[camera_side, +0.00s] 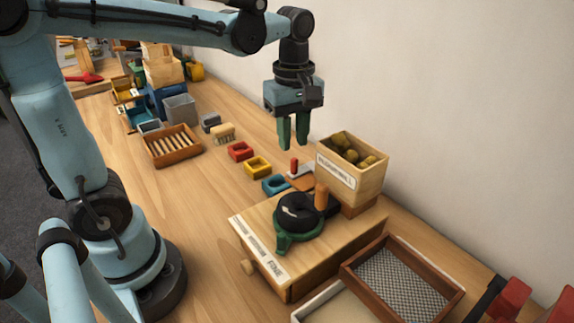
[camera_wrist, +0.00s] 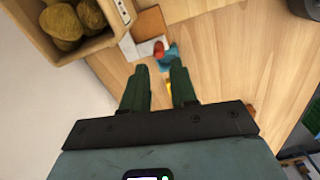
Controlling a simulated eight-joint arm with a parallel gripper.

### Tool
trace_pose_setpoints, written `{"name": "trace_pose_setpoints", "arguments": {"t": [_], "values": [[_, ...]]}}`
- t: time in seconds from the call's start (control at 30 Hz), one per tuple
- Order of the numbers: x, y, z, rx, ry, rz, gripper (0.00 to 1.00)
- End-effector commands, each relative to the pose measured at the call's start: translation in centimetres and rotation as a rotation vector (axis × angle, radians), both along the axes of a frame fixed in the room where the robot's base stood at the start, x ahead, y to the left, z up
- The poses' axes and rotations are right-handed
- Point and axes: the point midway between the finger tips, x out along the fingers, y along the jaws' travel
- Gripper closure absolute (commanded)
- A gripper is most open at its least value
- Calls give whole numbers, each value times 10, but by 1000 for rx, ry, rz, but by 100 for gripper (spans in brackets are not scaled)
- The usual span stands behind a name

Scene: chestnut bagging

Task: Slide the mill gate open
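The wooden mill (camera_side: 262,256) stands on the bench with a dark round grinding part and an orange-brown upright handle on top. Its hopper box (camera_side: 341,181) holds several brown chestnuts and also shows in the wrist view (camera_wrist: 98,45). What looks like the gate is a small pale plate with a red knob (camera_side: 294,165) beside the hopper; the knob also shows in the wrist view (camera_wrist: 158,48). My gripper (camera_side: 292,147) has green fingers pointing down, apart and empty, above and behind the knob in the side view. In the wrist view the fingertips (camera_wrist: 159,67) frame the area just below the knob.
Blue (camera_side: 274,184), yellow (camera_side: 257,167) and red (camera_side: 239,151) small pieces lie in a row left of the hopper. A slatted wooden tray (camera_side: 173,163) is farther left. A mesh-bottomed frame (camera_side: 437,268) lies right of the mill.

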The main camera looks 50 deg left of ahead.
Motion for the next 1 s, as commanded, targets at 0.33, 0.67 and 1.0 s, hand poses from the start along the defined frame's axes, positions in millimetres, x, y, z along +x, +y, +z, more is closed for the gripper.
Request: {"name": "trace_pose_setpoints", "arguments": {"t": [0.33, 0.67, 1.0], "values": [[-1, 0, 55, 1, 0, 1, 73], [0, 1, 75, 2, 0, 1, 73], [0, 1, 75, 1, 0, 1, 73]]}}
